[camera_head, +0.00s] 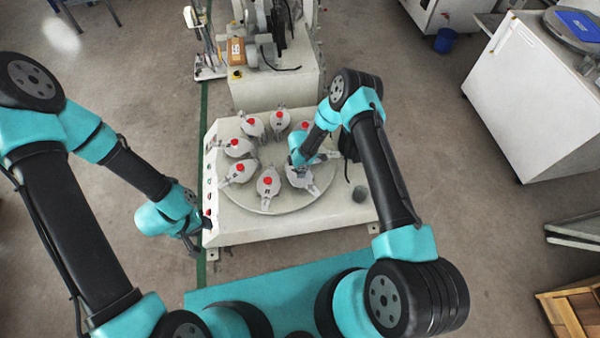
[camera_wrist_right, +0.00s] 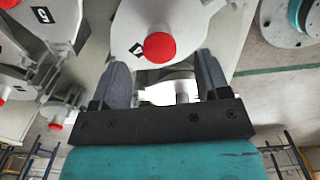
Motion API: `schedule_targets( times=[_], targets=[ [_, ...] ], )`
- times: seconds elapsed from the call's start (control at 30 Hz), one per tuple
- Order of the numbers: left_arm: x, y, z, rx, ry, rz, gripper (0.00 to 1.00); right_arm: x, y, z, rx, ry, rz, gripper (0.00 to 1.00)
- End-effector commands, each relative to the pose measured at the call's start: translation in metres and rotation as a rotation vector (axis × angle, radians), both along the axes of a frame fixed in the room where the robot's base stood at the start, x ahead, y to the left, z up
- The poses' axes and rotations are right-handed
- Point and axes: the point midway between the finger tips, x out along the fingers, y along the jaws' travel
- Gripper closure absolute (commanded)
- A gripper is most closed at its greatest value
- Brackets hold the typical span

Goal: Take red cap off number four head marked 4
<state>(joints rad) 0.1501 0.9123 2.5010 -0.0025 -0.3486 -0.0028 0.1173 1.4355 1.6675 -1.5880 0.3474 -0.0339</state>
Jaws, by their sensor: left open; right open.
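Several grey heads with red caps stand in a ring on a round plate (camera_head: 270,208) of a white machine. In the right wrist view a red cap (camera_wrist_right: 159,47) sits on a light grey head (camera_wrist_right: 185,18), beside a small black-and-white label (camera_wrist_right: 137,50) whose number I cannot read surely. My right gripper (camera_wrist_right: 162,62) is open and empty, with its fingers to either side of this cap's lower edge, apart from it. In the head view my right arm hides this gripper and part of a head (camera_head: 314,180) at the right. My left gripper (camera_head: 196,242) is open and empty, left of the machine.
Other capped heads (camera_head: 268,188) stand close around the plate. A motor unit (camera_head: 265,50) stands behind. The floor left of the machine is clear.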

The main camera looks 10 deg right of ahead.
Motion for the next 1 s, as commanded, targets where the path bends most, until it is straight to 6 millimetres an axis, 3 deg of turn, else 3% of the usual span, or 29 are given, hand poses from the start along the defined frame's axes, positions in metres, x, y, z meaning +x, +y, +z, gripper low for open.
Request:
schedule_targets(
  times=[0.23, 0.73, 1.0],
  targets=[
    [0.0, 0.0, 0.0, 0.0, 0.0, 0.0, 0.57, 0.0, -0.002, -0.029, 0.0, 0.0, 0.0, 0.31],
    [0.0, 0.0, 0.0, 0.0, 0.0, 0.0, 0.57, 0.0, -0.002, -0.03, 0.0, 0.0, 0.0, 0.31],
    [0.0, 0.0, 0.0, 0.0, 0.0, 0.0, 0.57, 0.0, -0.002, -0.03, 0.0, 0.0, 0.0, 0.56]
  ],
)
